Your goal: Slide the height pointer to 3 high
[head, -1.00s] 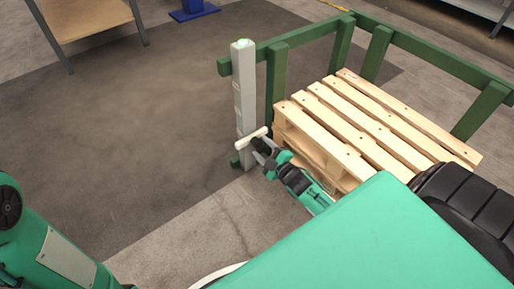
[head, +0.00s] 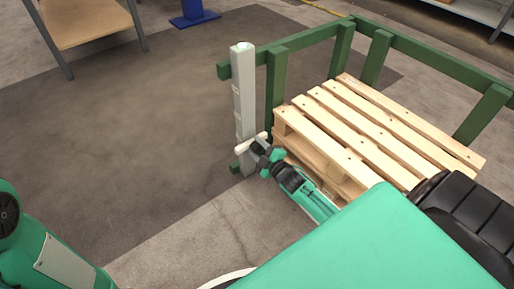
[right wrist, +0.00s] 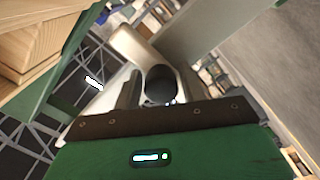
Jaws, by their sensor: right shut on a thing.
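The height post (head: 243,95) is a light grey upright column at the near corner of the green fence. The height pointer is a cream bar (head: 244,145) with a dark round knob (right wrist: 160,84), low on the post. The bar also shows in the right wrist view (right wrist: 130,46). My right gripper (head: 261,150) is at the pointer, shut on its knob, with one finger on each side. The marks on the post are too small to read in the head view. My left gripper is out of view.
A stack of wooden pallets (head: 385,125) stands right of the post, close to my right forearm. Green fence rails (head: 435,58) run behind it. The floor (head: 140,125) left of the post is clear. A wooden-topped table (head: 88,22) stands at the far left.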

